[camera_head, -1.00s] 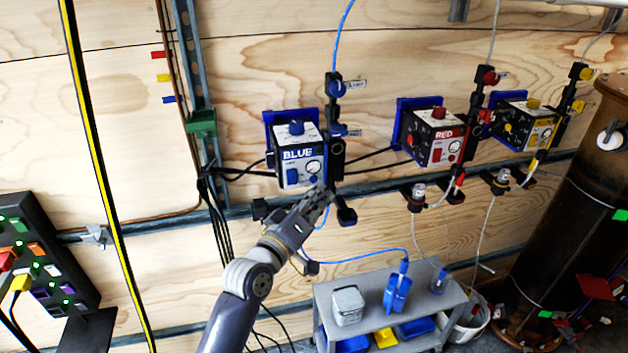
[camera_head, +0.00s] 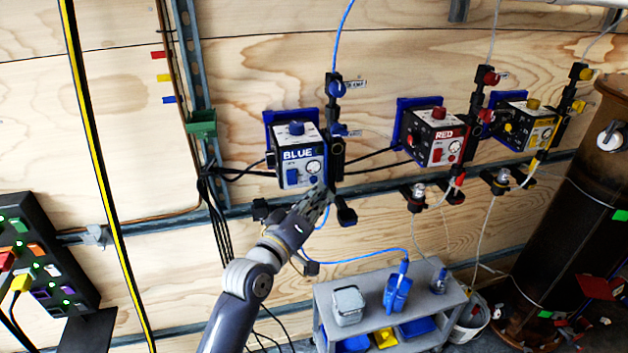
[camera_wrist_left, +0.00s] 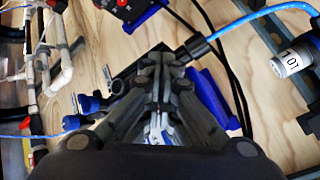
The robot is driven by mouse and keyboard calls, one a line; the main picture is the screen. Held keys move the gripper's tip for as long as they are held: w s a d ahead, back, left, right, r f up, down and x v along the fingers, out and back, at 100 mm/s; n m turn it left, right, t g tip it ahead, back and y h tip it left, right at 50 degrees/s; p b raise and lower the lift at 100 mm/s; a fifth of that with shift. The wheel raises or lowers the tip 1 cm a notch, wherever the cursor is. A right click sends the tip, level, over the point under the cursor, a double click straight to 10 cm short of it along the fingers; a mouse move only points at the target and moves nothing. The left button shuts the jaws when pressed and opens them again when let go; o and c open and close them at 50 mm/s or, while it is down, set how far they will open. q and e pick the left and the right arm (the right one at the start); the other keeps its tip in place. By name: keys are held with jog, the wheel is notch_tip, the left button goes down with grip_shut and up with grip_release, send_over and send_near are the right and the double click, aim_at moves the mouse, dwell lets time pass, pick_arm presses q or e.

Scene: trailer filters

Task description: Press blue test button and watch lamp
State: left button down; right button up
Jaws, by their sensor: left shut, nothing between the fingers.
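The BLUE box (camera_head: 298,160) is mounted on the plywood wall, with a blue knob on top and a round gauge on its front. A small blue button (camera_head: 313,180) shows low on that front, below the gauge. My left gripper (camera_head: 324,192) is shut and empty, its fingertips at or just below the button; I cannot tell whether they touch it. In the left wrist view the shut fingers (camera_wrist_left: 160,95) point towards a small patch of the box front, and the fingers hide most of it. I cannot make out a lit lamp. My right gripper is not in view.
The RED box (camera_head: 434,137) and a yellow box (camera_head: 527,126) hang further right. A grey cart (camera_head: 448,299) with a blue bottle and a grey container stands below. Black cables and blue tubing run near the arm. A lit switch panel (camera_head: 38,262) is at left.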

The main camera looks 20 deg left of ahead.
pick_arm(q)
jog(key=shift+w+a, duration=0.1)
jog(key=shift+w, duration=0.05)
jog(key=shift+w+a, duration=0.15)
jog(key=shift+w, duration=0.1)
jog(key=shift+w+a, duration=0.2)
jog(key=shift+w, duration=0.1)
dwell(0.8)
jog(key=shift+s, duration=0.1)
jog(key=shift+s+d+p, duration=0.45)
jog(key=shift+s+p, duration=0.15)
jog(key=shift+p, duration=0.1)
